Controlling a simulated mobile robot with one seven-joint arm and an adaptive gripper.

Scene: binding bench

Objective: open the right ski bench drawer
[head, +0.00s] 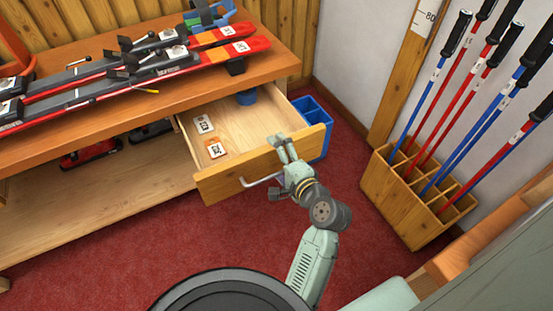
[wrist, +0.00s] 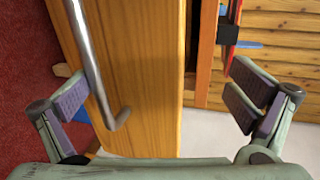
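The right drawer (head: 240,176) of the ski bench (head: 120,112) stands pulled well out, its inside showing from above. Its metal bar handle (head: 262,181) is on the wooden front. My gripper (head: 284,148) is at the right end of the drawer front, just right of the handle. In the wrist view my gripper (wrist: 158,82) has its fingers wide apart. The drawer front (wrist: 150,75) and the bent end of the handle (wrist: 100,85) appear between them. I cannot tell whether either finger touches the wood.
Two tags (head: 216,149) and a dark blue round item (head: 247,97) are in the drawer. A blue bin (head: 314,111) stands right beside it. A wooden rack (head: 410,208) with ski poles is to the right. Skis (head: 150,67) lie on the bench. Red carpet is clear in front.

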